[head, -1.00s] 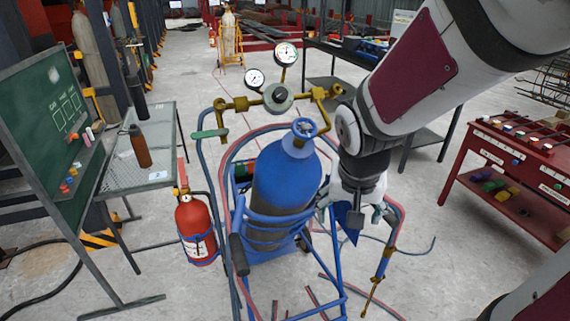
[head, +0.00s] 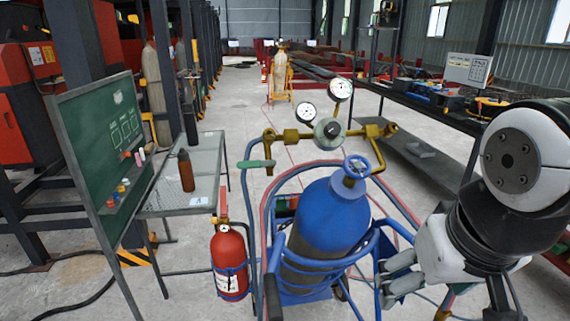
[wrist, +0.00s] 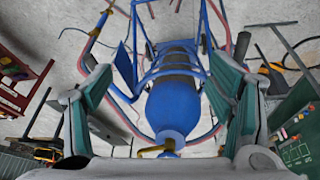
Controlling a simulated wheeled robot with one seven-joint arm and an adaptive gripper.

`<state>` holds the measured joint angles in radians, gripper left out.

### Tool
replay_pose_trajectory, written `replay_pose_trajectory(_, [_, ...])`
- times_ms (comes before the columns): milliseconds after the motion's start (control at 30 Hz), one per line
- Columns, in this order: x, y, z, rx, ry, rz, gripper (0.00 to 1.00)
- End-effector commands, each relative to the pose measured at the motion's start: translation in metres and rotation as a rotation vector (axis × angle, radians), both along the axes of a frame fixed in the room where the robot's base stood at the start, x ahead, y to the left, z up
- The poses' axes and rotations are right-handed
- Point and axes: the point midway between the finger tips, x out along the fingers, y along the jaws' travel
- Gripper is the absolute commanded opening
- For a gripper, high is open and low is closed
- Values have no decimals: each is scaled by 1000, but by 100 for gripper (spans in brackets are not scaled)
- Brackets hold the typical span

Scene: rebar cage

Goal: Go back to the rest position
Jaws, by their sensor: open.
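My gripper (head: 398,275) is in the lower right of the head view, just right of the blue gas cylinder (head: 330,220). Its grey fingers point left toward the cylinder's cart; I cannot tell from there whether they touch it. In the wrist view my gripper (wrist: 168,85) has its two teal-padded fingers wide apart with no object held between them. The blue cylinder (wrist: 175,103) and its cart frame (wrist: 150,70) show beyond the fingers. The white wrist and forearm fill the right side of the head view.
Two gauges sit on a brass regulator (head: 327,130) above the cylinder. A red extinguisher (head: 229,258) is at the cart's left. A green board (head: 110,140) and mesh table (head: 205,165) stand left. A dark workbench (head: 430,105) is behind right. Hoses (head: 262,215) loop around the cart.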

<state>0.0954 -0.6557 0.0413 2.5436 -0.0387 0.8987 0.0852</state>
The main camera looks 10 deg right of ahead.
Motion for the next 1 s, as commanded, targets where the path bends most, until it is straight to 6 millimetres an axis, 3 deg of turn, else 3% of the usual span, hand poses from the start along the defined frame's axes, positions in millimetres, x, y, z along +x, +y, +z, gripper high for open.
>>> replay_pose_trajectory(433, [-2, 2, 1, 3, -1, 13, 76])
replay_pose_trajectory(667, [-18, 16, 14, 23, -28, 129, 76])
replay_pose_trajectory(1000, [-18, 16, 14, 22, -25, 131, 76])
